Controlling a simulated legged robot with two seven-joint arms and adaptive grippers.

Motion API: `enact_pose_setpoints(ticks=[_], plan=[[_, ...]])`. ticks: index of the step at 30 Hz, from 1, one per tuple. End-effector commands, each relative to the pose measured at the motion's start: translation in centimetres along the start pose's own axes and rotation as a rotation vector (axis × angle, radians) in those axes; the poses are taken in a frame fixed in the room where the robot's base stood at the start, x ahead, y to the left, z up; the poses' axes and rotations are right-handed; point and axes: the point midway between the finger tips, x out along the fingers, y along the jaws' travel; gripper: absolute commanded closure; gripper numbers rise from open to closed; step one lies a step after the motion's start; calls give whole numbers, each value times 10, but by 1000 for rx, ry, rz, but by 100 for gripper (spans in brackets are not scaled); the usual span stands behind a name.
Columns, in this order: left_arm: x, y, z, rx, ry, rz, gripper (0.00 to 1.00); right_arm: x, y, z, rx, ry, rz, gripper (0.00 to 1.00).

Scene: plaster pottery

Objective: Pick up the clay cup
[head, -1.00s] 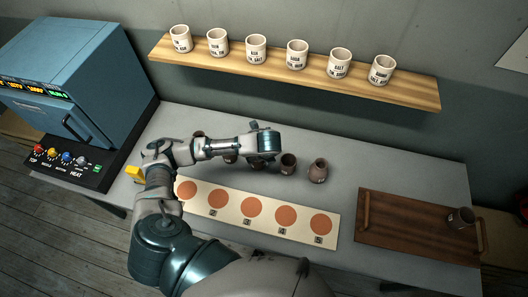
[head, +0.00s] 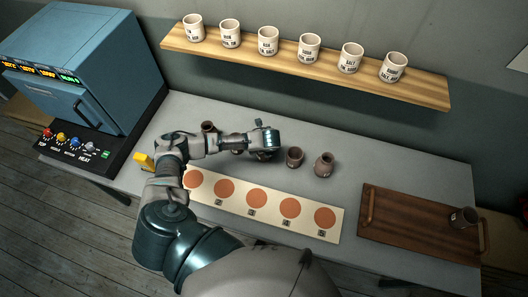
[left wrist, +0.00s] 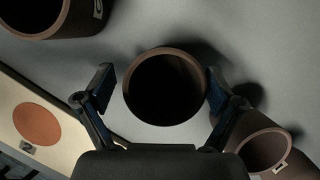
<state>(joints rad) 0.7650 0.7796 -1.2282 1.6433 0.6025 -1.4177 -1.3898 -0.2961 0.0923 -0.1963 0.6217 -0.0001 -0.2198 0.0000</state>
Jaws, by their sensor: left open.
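A dark brown clay cup (left wrist: 165,88), seen from above with its round mouth up, stands between the fingers of my left gripper (left wrist: 158,75) in the left wrist view. The fingers are open, one on each side of the cup, with a narrow gap on the left; contact on the right cannot be told. In the head view my left wrist (head: 264,138) is over the row of clay cups on the table and hides this cup and the fingers. My right gripper is not in view.
Neighbouring clay cups stand at the upper left (left wrist: 40,15) and lower right (left wrist: 268,150) in the wrist view. A board with orange circles (head: 236,213) lies in front. A wooden tray (head: 405,225) with one cup (head: 463,217) is right; a blue kiln (head: 90,75) is left.

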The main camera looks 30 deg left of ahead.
Motion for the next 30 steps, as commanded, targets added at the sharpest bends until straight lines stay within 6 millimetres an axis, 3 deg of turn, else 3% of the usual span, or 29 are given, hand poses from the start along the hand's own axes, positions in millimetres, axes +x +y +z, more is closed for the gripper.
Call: enact_pose_setpoints(ticks=[6,13,14,21,30], plan=[[27,-4,-3,0,0,2,7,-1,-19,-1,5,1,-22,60],[28,-4,-5,2,-2,2,7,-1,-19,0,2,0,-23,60],[28,-4,-4,2,-2,2,9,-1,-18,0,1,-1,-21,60],[30,-3,-3,1,0,1,69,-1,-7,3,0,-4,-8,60],[31,-2,-3,1,0,4,70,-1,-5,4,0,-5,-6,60]])
